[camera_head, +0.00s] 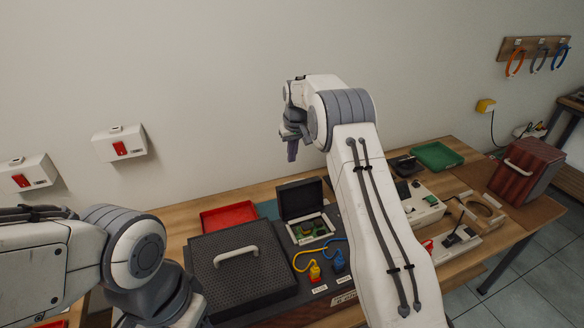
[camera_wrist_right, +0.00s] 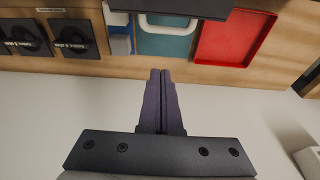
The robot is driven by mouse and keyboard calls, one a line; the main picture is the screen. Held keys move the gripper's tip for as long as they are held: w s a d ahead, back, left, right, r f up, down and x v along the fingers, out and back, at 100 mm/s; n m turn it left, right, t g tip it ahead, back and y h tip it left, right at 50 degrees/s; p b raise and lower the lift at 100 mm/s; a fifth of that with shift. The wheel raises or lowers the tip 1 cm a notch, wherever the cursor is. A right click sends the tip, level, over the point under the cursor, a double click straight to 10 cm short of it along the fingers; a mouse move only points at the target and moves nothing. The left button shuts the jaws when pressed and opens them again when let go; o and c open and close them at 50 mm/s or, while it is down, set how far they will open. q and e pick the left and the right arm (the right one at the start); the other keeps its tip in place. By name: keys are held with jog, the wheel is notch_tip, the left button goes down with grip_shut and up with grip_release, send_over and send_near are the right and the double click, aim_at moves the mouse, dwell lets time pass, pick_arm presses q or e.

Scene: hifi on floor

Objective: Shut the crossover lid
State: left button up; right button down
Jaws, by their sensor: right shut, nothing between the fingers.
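The crossover lid (camera_head: 300,198) is a dark panel standing upright at the back of a small box (camera_head: 310,231) on the bench. The box is open, and green and copper-coloured parts show inside. My right gripper (camera_head: 292,152) is in the air above and behind the lid, fingers pointing down, apart from it. In the right wrist view its purple fingers (camera_wrist_right: 161,75) are shut together with nothing between them. A dark edge at the top of that view may be the lid; I cannot tell. My left arm shows at the lower left, but its gripper is out of view.
A black perforated panel with a pale handle (camera_head: 236,256) lies left of the box. A red tray (camera_head: 228,216) is behind it. Yellow (camera_head: 314,271) and blue (camera_head: 338,261) plugs with cables are in front. My right arm hides part of the bench. The wall is behind.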

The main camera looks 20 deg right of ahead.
aim_at(298, 196)
jog(key=p+x, duration=0.3)
jog(key=x, duration=0.6)
jog(key=shift+s+r+p, duration=0.25)
jog(key=shift+s+p, duration=0.2)
jog(key=shift+s, duration=0.15)
jog(key=shift+s+r+p, duration=0.3)
jog(key=shift+s+p, duration=0.15)
jog(key=shift+s, duration=0.15)
jog(key=shift+s+r+p, duration=0.25)
jog(key=shift+s+p, duration=0.2)
jog(key=shift+s, duration=0.15)
